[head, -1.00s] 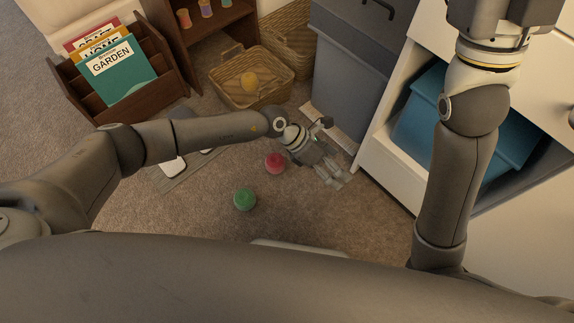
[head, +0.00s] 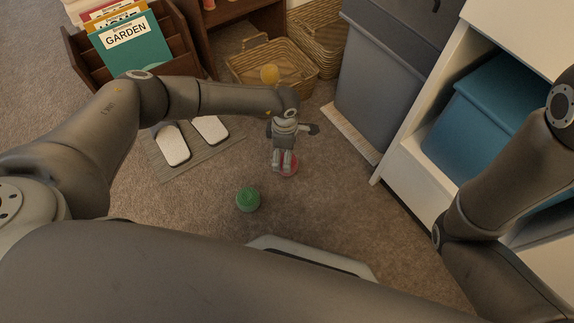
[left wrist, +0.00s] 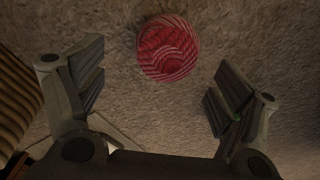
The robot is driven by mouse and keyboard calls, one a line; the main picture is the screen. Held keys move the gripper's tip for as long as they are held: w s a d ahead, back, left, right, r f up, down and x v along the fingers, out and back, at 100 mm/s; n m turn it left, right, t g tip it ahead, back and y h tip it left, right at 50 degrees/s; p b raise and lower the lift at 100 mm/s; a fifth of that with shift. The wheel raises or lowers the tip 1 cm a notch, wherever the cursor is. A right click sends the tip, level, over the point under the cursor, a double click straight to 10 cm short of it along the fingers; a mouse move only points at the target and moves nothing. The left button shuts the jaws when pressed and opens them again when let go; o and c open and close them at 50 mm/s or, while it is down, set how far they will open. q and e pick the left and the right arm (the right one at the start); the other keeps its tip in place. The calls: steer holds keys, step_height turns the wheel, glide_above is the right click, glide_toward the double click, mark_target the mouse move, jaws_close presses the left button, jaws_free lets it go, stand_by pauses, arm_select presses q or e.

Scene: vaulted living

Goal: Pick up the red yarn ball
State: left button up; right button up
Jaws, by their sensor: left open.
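The red yarn ball (head: 290,167) lies on the carpet, partly hidden behind my left gripper in the head view. In the left wrist view the red yarn ball (left wrist: 168,49) shows whole, with pale stripes, beyond the fingertips and roughly midway between them. My left gripper (head: 284,168) points down over the ball. In the left wrist view the left gripper (left wrist: 155,85) has its fingers spread wide with nothing between them. My right gripper is outside the head view; only part of that arm shows at the right edge.
A green yarn ball (head: 248,199) lies nearby on the carpet. A wicker basket (head: 251,80) with a yellow ball (head: 270,74) stands behind. A grey bin (head: 378,85) and a white shelf unit (head: 408,180) with a blue box (head: 487,128) stand right. Slippers (head: 173,147) lie on a mat left.

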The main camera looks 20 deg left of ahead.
arm_select(q)
steer(key=shift+s+d+f+b, duration=0.15)
steer(key=shift+f+b, duration=1.05)
steer(key=shift+f, duration=0.15)
steer(key=shift+s+d+f+b, duration=0.1)
steer(key=shift+d+f+b, duration=0.05)
steer(key=shift+f+b, duration=1.1)
steer(key=shift+c, duration=0.2)
steer(key=c, duration=1)
steer(key=shift+r, duration=0.2)
steer(key=shift+c, duration=0.2)
